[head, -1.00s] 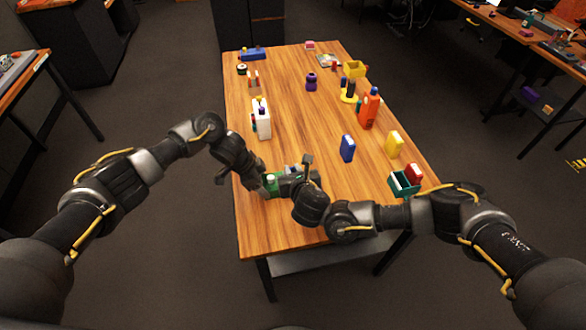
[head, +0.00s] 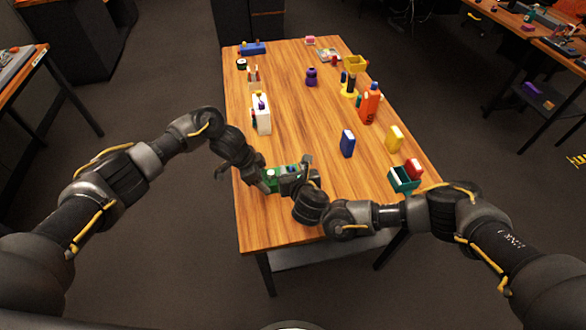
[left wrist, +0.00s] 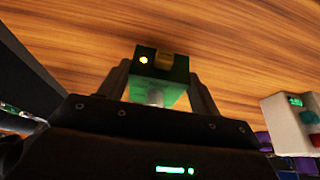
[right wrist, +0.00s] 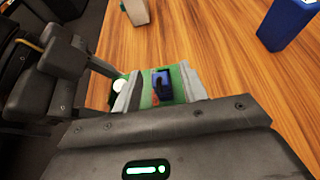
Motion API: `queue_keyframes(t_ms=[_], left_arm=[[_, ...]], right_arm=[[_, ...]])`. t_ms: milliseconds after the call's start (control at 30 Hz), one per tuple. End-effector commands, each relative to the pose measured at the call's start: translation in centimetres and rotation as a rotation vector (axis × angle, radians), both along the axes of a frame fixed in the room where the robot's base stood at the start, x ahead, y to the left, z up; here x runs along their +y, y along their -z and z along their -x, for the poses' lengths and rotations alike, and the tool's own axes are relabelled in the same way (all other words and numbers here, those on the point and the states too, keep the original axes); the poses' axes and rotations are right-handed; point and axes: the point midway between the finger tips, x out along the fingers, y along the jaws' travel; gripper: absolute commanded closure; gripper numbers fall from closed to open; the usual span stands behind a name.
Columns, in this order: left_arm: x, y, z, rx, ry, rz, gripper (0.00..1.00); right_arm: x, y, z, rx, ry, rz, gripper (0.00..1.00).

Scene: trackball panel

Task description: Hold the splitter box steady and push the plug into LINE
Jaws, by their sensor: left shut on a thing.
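The green splitter box (head: 270,181) is near the front left of the table. My left gripper (left wrist: 160,84) is shut on it, one finger on each side. The left wrist view shows a small lit lamp and a brownish part on the box. My right gripper (right wrist: 160,86) is beside the box in the head view, its fingers apart. In the right wrist view, a dark blue block (right wrist: 162,82), possibly the plug, shows between these fingers, with a red bit and green surface around it. I cannot tell whether the fingers touch it. The LINE label is not readable.
The wooden table (head: 300,130) is clear just behind the grippers.

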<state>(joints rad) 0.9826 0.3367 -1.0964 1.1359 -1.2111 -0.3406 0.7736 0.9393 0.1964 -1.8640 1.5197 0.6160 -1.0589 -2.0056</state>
Motion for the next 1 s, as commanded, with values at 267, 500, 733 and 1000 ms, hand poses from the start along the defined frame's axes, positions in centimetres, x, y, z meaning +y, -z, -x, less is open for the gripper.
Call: queue_keyframes(t_ms=[267, 500, 733, 1000], left_arm=[[0.0, 0.0, 0.0, 0.0, 0.0, 0.0, 0.62], [0.0, 0.0, 0.0, 0.0, 0.0, 0.0, 0.62], [0.0, 0.0, 0.0, 0.0, 0.0, 0.001, 0.62], [0.0, 0.0, 0.0, 0.0, 0.0, 0.001, 0.62]], right_arm=[[0.0, -0.1, 0.1, 0.0, 0.0, 0.001, 0.57], [-0.6, -1.4, 2.6, -0.001, -0.004, 0.0, 0.57], [-1.2, -2.7, 5.1, -0.004, -0.004, -0.001, 0.57], [-1.7, -3.2, 6.4, -0.001, 0.0, 0.001, 0.57]])
